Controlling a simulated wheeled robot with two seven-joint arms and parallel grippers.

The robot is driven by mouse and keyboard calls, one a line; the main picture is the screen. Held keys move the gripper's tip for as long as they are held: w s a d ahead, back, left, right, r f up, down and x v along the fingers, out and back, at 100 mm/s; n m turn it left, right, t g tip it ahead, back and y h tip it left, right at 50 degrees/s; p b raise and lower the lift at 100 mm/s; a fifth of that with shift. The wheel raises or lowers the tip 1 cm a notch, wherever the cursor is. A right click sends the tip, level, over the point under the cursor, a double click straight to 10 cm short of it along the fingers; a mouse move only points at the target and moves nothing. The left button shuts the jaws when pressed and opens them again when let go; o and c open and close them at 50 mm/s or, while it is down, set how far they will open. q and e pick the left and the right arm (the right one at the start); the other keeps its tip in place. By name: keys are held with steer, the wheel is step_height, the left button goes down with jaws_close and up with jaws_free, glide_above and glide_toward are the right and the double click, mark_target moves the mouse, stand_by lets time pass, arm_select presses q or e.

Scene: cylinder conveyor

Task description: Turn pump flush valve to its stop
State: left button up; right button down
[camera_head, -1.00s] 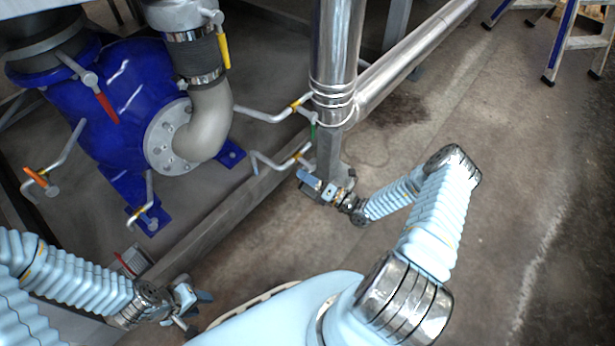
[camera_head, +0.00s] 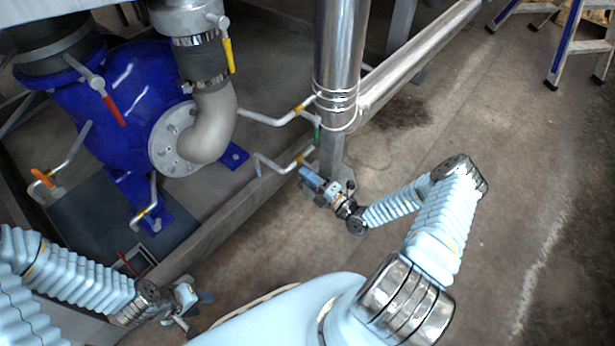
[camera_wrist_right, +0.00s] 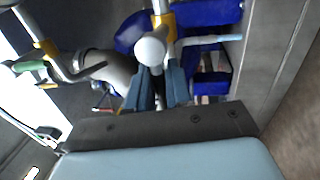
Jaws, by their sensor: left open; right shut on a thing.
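Which valve is the pump flush valve is not marked. My right gripper (camera_head: 308,178) is beside the lower small valve (camera_head: 303,157), which has a yellow body on a bent pale pipe. In the right wrist view, the gripper's blue-grey fingers (camera_wrist_right: 157,90) are close together just under that valve's round pale pipe end (camera_wrist_right: 152,48) and yellow body (camera_wrist_right: 164,20). The gripper is shut on what looks like this valve's handle; the fingers hide most of it, so its angle cannot be told. My left gripper (camera_head: 192,308) is open and empty at the lower left.
The blue pump (camera_head: 125,90) carries a red lever (camera_head: 114,110). A yellow lever (camera_head: 228,55), an orange-handled valve (camera_head: 42,178) and a green-handled valve (camera_head: 317,132) are nearby. A steel pipe (camera_head: 338,50) stands above my right gripper. Floor at right is clear up to a ladder (camera_head: 565,45).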

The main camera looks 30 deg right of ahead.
steer(key=shift+s, duration=0.1)
steer(key=c, duration=1.2)
jaws_free()
steer(key=v, duration=1.3)
steer(key=shift+s+d, duration=0.2)
steer(key=shift+s, duration=0.15)
